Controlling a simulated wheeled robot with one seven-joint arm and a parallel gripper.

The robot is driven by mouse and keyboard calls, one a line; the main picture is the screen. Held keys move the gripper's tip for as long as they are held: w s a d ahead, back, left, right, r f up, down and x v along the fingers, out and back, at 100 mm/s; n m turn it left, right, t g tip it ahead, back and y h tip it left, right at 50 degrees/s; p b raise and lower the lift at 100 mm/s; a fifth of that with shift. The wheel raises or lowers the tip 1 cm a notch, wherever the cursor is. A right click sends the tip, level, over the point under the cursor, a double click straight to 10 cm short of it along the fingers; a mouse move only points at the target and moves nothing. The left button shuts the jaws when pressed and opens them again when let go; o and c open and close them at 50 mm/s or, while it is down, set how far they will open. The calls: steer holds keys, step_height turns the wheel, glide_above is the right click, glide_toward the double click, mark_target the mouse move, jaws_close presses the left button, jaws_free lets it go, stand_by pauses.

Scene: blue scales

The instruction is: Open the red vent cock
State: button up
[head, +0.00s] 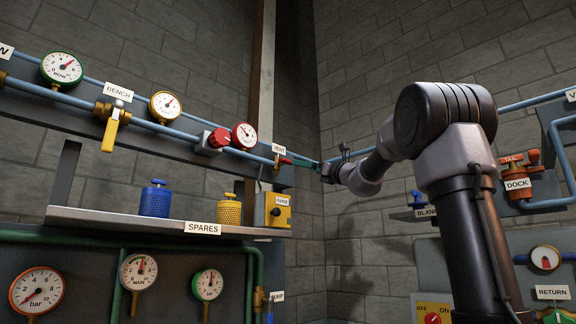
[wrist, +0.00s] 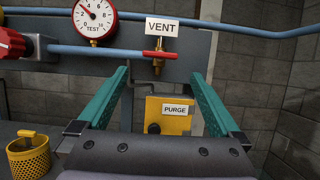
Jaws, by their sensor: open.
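The red vent cock shows in the wrist view as a short red lever (wrist: 160,54) on a brass body (wrist: 158,69), under the white VENT label (wrist: 161,28). The lever lies level, in line with the blue pipe. In the head view its lever (head: 284,161) is small and close to the gripper. My gripper (wrist: 160,73) is open and empty, its two teal fingers pointing at the cock, one to either side of it in the picture. In the head view my gripper (head: 304,162) comes from the right; I cannot tell whether it touches the lever.
A TEST gauge (wrist: 94,17) and a red knob (wrist: 12,43) sit left of the cock. A yellow PURGE box (wrist: 168,115) is below it. A yellow perforated weight (wrist: 29,157) stands on the shelf at lower left. Bare block wall lies to the right.

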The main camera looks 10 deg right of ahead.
mark_target(290, 162)
steer(key=x, duration=1)
steer(key=shift+w+a+r, duration=0.15)
steer(key=shift+w+r, duration=0.05)
steer(key=shift+w, duration=0.1)
steer(key=shift+c, duration=0.3)
steer(key=c, duration=1.2)
steer(key=shift+o, duration=0.2)
